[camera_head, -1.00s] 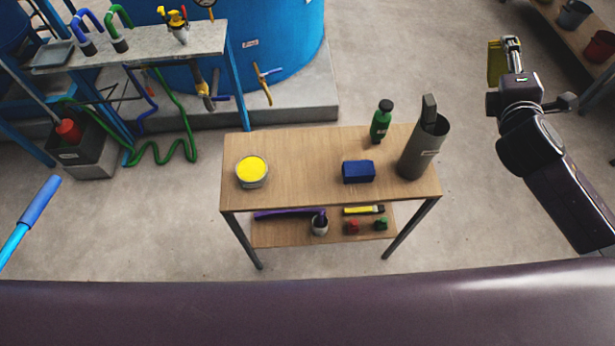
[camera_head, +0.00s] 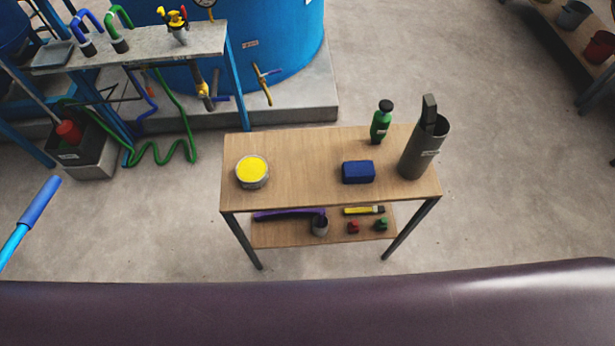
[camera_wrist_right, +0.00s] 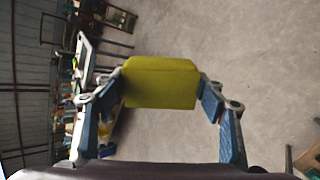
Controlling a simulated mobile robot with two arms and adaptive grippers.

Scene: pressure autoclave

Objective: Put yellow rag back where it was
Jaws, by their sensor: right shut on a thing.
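The yellow rag (camera_wrist_right: 160,82) is a folded, block-like yellow cloth in the right wrist view. My right gripper (camera_wrist_right: 163,88) is shut on it, with one finger at each side of the rag. The rag is held in the air, with bare floor behind much of it. In the head view neither the rag nor my right gripper shows now. My left gripper is not in view.
A wooden table (camera_head: 290,188) stands in the middle of the head view. On it are a yellow-filled can (camera_head: 252,171), a blue block (camera_head: 358,172), a green bottle (camera_head: 381,124) and a grey cylinder (camera_head: 416,160). A shelf (camera_head: 545,15) with buckets stands at the upper right.

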